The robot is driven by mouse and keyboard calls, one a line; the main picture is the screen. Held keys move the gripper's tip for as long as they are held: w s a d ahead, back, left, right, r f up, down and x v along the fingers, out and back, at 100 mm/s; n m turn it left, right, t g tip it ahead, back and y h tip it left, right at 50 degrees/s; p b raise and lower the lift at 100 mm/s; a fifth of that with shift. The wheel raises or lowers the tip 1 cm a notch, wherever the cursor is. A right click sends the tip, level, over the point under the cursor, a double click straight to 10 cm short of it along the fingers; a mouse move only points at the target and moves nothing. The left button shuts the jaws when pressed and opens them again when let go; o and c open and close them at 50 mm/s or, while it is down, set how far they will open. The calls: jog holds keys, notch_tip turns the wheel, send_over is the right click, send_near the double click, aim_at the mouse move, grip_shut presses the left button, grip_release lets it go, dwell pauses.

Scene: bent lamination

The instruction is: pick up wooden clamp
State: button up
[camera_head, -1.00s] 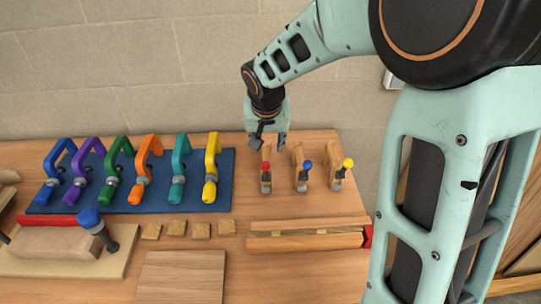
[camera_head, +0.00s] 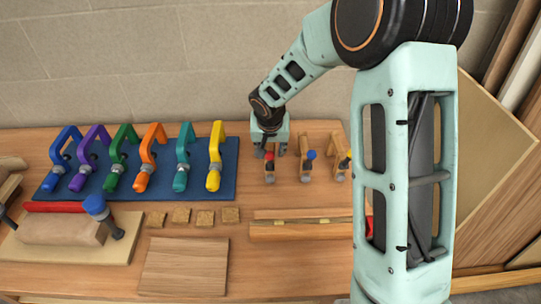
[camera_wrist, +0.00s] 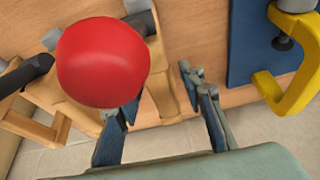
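Three wooden clamps stand side by side at the right of the bench in the head view: one with a red knob (camera_head: 270,172), one with a blue knob (camera_head: 305,170), and one with a yellow knob (camera_head: 337,168), partly hidden by my arm. My gripper (camera_head: 269,146) is at the top of the red-knobbed clamp. In the wrist view, my gripper (camera_wrist: 160,112) is open, and the clamp's wooden body (camera_wrist: 166,90) shows between its fingers. The red knob (camera_wrist: 103,66) is large and close to the camera, covering part of the left finger. I cannot tell whether the fingers touch the clamp.
Several coloured clamps stand on a blue mat (camera_head: 105,190) to the left; the yellow one (camera_wrist: 291,92) is close by in the wrist view. A long wooden lamination (camera_head: 300,231) lies in front. A wooden board (camera_head: 185,267) lies at the front. A wall stands behind.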

jog(key=shift+f, duration=0.1)
grip_shut()
jog(key=shift+w, duration=0.1)
dwell(0.3)
jog(key=shift+r+p, duration=0.4)
jog(key=shift+r, duration=0.2)
jog(key=p+v, duration=0.2)
jog(key=v, duration=0.1)
jog(key=shift+w+d+r, duration=0.15)
jog(key=shift+w+r, duration=0.1)
jog(key=s+d+r+p, duration=0.4)
jog(key=s+r+p, duration=0.3)
jog(key=s+r, duration=0.5)
jog(key=shift+v, duration=1.35)
